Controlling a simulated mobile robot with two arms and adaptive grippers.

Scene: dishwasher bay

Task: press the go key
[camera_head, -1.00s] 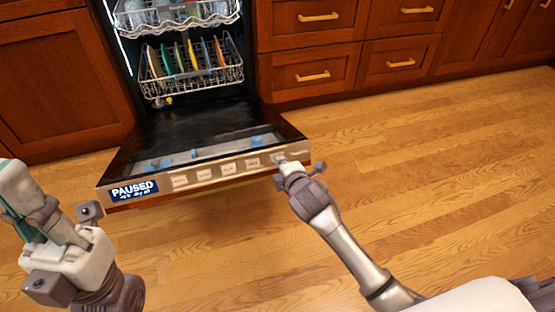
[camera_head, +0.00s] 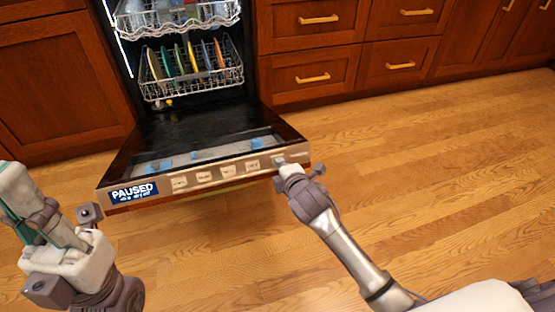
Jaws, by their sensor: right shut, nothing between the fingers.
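The control panel (camera_head: 215,189) runs along the front edge of the open dishwasher door (camera_head: 180,129). Its blue display (camera_head: 134,191) at the left end reads PAUSED, with smaller text I cannot read. Several pale keys (camera_head: 228,170) stand in a row to the right of it; their labels are too small to read, so I cannot tell which is the go key. My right gripper (camera_head: 281,162) is shut and empty, its tip at the key at the panel's right end and partly covering it. I cannot tell whether it touches. My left gripper (camera_head: 70,238) is at lower left, away from the panel; its fingers are unclear.
The lower rack (camera_head: 190,83) holds several coloured plates, and an upper rack (camera_head: 180,21) sits above it. Wooden drawers (camera_head: 314,75) stand right of the dishwasher, a cabinet (camera_head: 55,85) left. The wood floor (camera_head: 440,160) on the right is clear.

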